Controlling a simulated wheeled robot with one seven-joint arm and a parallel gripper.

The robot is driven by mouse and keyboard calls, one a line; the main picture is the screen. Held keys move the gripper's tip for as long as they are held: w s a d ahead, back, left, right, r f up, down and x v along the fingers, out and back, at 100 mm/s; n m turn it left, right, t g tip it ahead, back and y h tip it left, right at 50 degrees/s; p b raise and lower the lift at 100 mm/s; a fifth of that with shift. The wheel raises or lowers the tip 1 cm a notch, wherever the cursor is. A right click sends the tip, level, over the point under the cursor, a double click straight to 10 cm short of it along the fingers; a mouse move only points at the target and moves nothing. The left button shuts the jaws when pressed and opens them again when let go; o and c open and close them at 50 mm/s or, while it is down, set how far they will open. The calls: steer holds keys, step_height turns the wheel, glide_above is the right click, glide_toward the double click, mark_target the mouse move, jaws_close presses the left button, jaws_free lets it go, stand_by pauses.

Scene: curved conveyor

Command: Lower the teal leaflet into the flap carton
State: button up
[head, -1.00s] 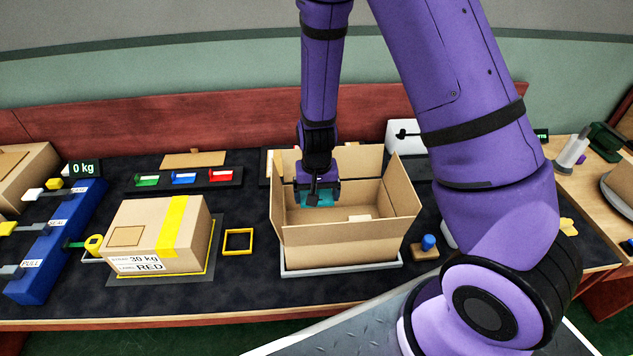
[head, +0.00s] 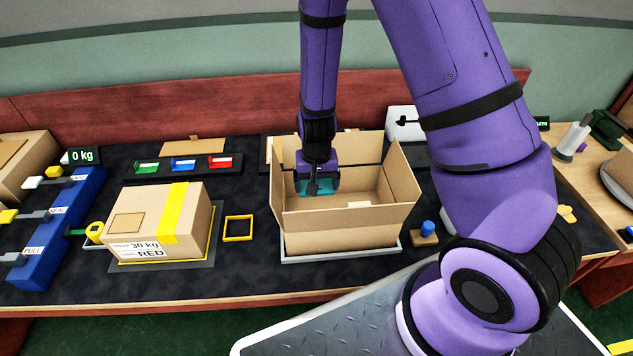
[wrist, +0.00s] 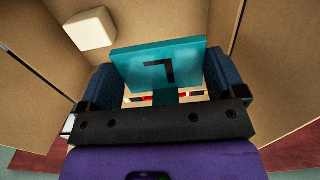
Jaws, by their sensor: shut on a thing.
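The flap carton (head: 340,222) stands open on a light tray on the dark bench, its flaps raised. My gripper (head: 318,187) is inside the carton's opening, toward its left rear. It is shut on the teal leaflet (head: 322,188), which hangs low between the fingers. In the wrist view the teal leaflet (wrist: 158,66) shows a dark angled mark and sits between the blue finger pads of my gripper (wrist: 160,85). A small pale block (wrist: 91,28) lies on the carton floor. Whether the leaflet touches the floor is hidden.
A closed box (head: 160,225) labelled RED with yellow tape stands to the left. A yellow square frame (head: 238,228) lies between it and the carton. A blue-topped piece (head: 427,228) stands just right of the carton. A blue lever unit (head: 57,225) is at far left.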

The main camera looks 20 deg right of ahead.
steer(key=shift+f, duration=5.15)
steer(key=o, duration=0.6)
step_height(320, 180, up, 11)
steer(key=shift+f, duration=0.1)
